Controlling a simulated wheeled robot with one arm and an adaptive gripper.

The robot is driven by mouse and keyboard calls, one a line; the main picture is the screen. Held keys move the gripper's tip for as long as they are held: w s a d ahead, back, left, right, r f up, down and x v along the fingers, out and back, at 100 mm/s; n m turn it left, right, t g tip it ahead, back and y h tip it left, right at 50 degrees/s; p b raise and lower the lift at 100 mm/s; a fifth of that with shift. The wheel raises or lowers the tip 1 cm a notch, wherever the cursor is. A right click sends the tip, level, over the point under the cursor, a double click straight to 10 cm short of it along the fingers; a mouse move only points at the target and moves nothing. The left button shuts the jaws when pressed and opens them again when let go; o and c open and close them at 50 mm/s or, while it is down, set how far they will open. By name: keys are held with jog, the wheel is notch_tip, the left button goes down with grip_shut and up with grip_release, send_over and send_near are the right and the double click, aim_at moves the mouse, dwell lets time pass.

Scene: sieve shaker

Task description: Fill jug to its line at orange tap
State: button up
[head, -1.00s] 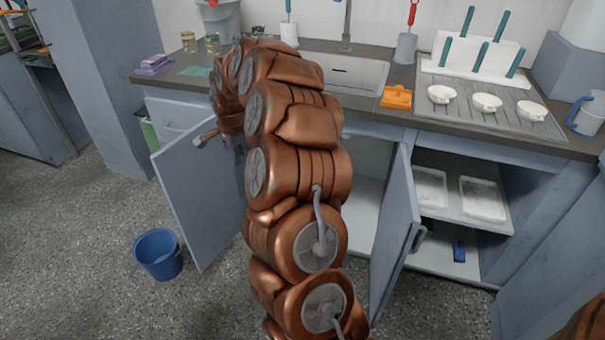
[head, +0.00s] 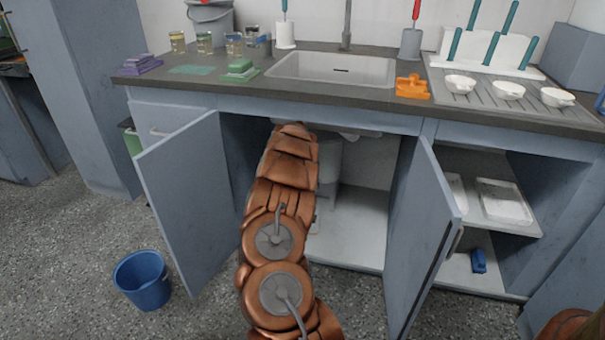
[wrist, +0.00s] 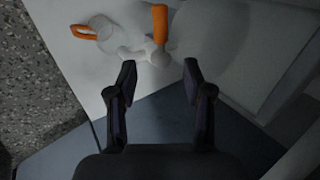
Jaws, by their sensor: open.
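In the wrist view my gripper (wrist: 159,75) is open and empty, its dark fingers apart. Just beyond the fingertips is a pale fitting with an upright orange handle (wrist: 160,22). A second orange piece (wrist: 84,32) shows to its left, beside a pale rounded part; I cannot tell which belongs to the tap. In the head view my arm reaches into the open cupboard under the sink, and the gripper is hidden there. At the right edge of the head view only a sliver of a blue handle (head: 601,102) shows, on what looks like the jug; its fill line is not visible.
Two open doors flank my arm, the left (head: 190,205) and the right (head: 425,235). A pale cylinder (head: 329,158) stands inside the cupboard. A blue bucket (head: 143,283) is on the floor at left. The sink (head: 330,70) is above, with an orange object (head: 412,87) beside it.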

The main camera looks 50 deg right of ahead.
jog(key=s+b+x, duration=0.1)
jog(key=b+x, duration=0.1)
jog(key=x, duration=0.5)
jog(key=shift+w+d+f, duration=0.2)
jog(key=shift+d+f, duration=0.1)
jog(key=shift+d, duration=0.05)
